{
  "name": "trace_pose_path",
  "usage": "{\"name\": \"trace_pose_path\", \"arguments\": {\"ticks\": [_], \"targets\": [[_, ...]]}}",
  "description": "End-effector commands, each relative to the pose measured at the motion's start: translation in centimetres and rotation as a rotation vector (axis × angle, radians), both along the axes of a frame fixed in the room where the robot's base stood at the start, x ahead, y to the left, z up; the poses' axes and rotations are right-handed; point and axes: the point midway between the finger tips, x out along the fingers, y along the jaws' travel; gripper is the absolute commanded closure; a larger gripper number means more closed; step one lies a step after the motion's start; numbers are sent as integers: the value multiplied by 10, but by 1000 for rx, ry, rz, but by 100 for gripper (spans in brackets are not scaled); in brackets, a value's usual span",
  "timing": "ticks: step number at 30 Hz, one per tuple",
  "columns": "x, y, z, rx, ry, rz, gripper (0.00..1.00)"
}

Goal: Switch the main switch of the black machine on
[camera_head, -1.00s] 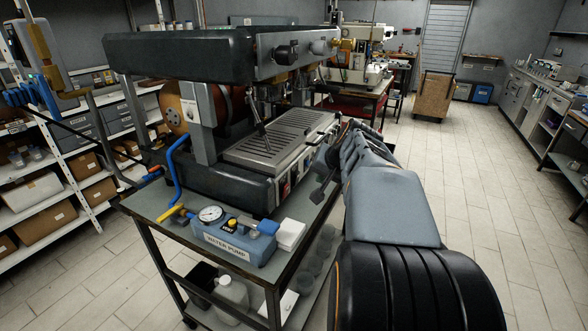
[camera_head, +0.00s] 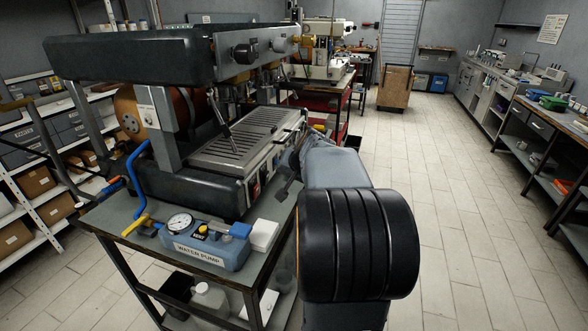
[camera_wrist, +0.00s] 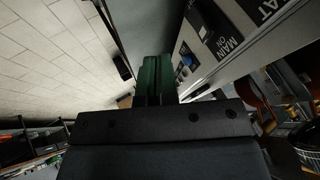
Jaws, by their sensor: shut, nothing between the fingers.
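The black machine (camera_head: 130,58) stands on a grey cart. Its lower front panel has a small red switch (camera_head: 256,188), with other controls beside it too small to read. My gripper (camera_head: 283,190) is close to the right of that panel, seen small and dark. In the wrist view, my gripper's green fingers (camera_wrist: 157,76) are together with nothing between them. The panel with the "MAIN ON" lettering (camera_wrist: 228,43) lies to their upper right, apart from them. Dark parts sit by the lettering; the switch's position cannot be told.
A blue water pump (camera_head: 205,245) with a gauge and a white box (camera_head: 264,235) are on the cart's near end (camera_head: 118,222). Shelves with boxes stand at left. The tiled floor (camera_head: 450,220) is clear to the right, before a workbench (camera_head: 535,125).

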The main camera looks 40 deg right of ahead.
Motion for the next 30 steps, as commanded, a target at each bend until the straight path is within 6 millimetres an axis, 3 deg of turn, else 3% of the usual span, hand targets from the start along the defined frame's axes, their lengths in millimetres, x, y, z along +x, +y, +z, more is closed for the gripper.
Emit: {"name": "trace_pose_path", "arguments": {"ticks": [5,12,30], "targets": [[20,-2,-25,1,3,2,100],[44,12,-17,-2,2,2,100],[54,19,-17,-2,3,1,100]]}}
